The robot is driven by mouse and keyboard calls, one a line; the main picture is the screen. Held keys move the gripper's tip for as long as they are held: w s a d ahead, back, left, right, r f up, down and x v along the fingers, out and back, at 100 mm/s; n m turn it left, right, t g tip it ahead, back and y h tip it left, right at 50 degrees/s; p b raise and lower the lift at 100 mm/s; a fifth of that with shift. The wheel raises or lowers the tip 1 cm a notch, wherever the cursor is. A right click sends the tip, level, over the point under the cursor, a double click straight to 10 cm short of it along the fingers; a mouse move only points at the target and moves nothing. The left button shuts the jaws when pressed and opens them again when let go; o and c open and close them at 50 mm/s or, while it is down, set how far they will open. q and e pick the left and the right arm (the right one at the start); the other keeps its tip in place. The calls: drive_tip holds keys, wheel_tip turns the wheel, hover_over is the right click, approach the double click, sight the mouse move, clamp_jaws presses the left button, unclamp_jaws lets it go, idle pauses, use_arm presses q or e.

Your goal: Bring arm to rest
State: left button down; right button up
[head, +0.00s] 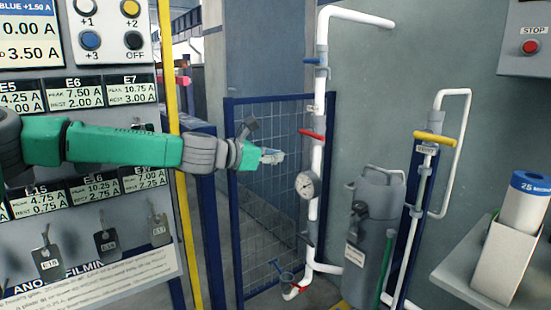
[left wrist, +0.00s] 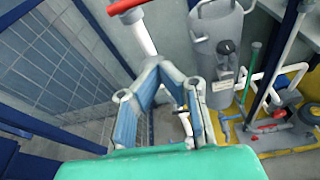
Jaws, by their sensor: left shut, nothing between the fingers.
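My left arm (head: 125,148), green with grey joints, reaches in from the left across the front of the control panel. My left gripper (head: 271,156) is at its end, pointing right. It is shut and empty, held in the air in front of the blue mesh fence and left of the white standpipe. In the left wrist view its blue-grey fingers (left wrist: 160,68) come together at the tips with nothing between them. My right gripper is in neither view.
The control panel (head: 88,115) with hanging tags stands behind the arm. A white standpipe (head: 317,165) carries a red-handled valve (head: 311,135) and a gauge (head: 307,185). A grey tank (head: 376,225) stands to its right, and a grey shelf (head: 462,270) at far right.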

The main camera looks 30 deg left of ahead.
use_arm(q)
drive_tip(key=shift+s+d+r, duration=0.2)
drive_tip(key=shift+s+d, duration=0.1)
drive_tip(key=shift+a, duration=0.2)
drive_tip(key=s+d+f+m+g+p, duration=0.15)
drive_tip(key=s+d+f+m, duration=0.3)
drive_tip(key=f, duration=0.45)
drive_tip(key=s+d+f+m+g+y, duration=0.1)
drive_tip(key=s+d+f+m+g, duration=0.35)
drive_tip(key=f, duration=0.45)
drive_tip(key=s+d+f+m+g, duration=0.1)
drive_tip(key=s+d+f+m, duration=0.4)
drive_tip(key=f, duration=0.4)
drive_tip(key=s+d+f+m+g+y, duration=0.2)
drive_tip(key=s+f+m+g, duration=0.15)
drive_tip(key=s+f, duration=0.55)
drive_tip(key=s+a+f+m+g+y, duration=0.1)
drive_tip(key=s+a+m, duration=0.1)
drive_tip(key=s+m, duration=0.2)
drive_tip(key=s+a+f+m+g+y+p, duration=0.1)
drive_tip(key=s+a+m, duration=0.2)
drive_tip(key=s, duration=0.7)
drive_tip(key=s+a+f+m+g+p, duration=0.1)
drive_tip(key=s+a+f+m, duration=0.1)
drive_tip(key=s+m, duration=0.4)
drive_tip(key=shift+s+a+y, duration=0.25)
drive_tip(key=shift+s+y, duration=0.15)
drive_tip(key=shift+s, duration=0.6)
